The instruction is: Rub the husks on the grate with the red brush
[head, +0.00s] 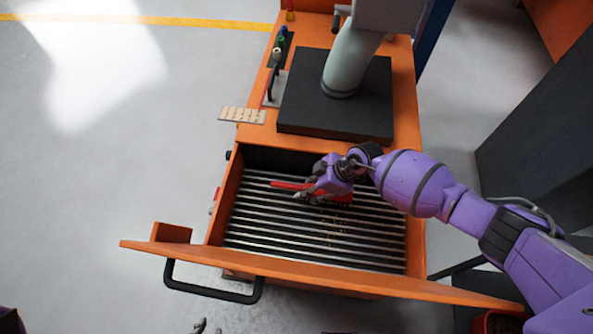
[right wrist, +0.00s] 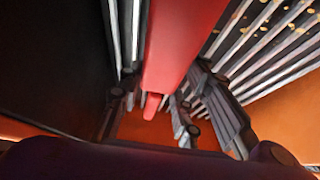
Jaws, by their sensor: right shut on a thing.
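The red brush (head: 286,185) is held over the upper middle of the grate (head: 265,228), its red handle pointing left. My right gripper (head: 310,196) is shut on the brush. In the right wrist view the red brush (right wrist: 180,50) runs between the fingers (right wrist: 155,115). Small tan husks (head: 338,232) lie on the grate's bars, below and slightly right of the gripper in the head view; they also show in the right wrist view (right wrist: 268,28). Whether the bristles touch the bars is hidden. Only dark tips, apparently of my left gripper (head: 203,327), show at the bottom edge.
The grate lies inside an open orange drawer (head: 300,272) with a black handle (head: 212,296). Behind it stand a black block (head: 300,112) and a grey pipe (head: 350,60). A dark cabinet (head: 545,130) is at the right. The floor at left is clear.

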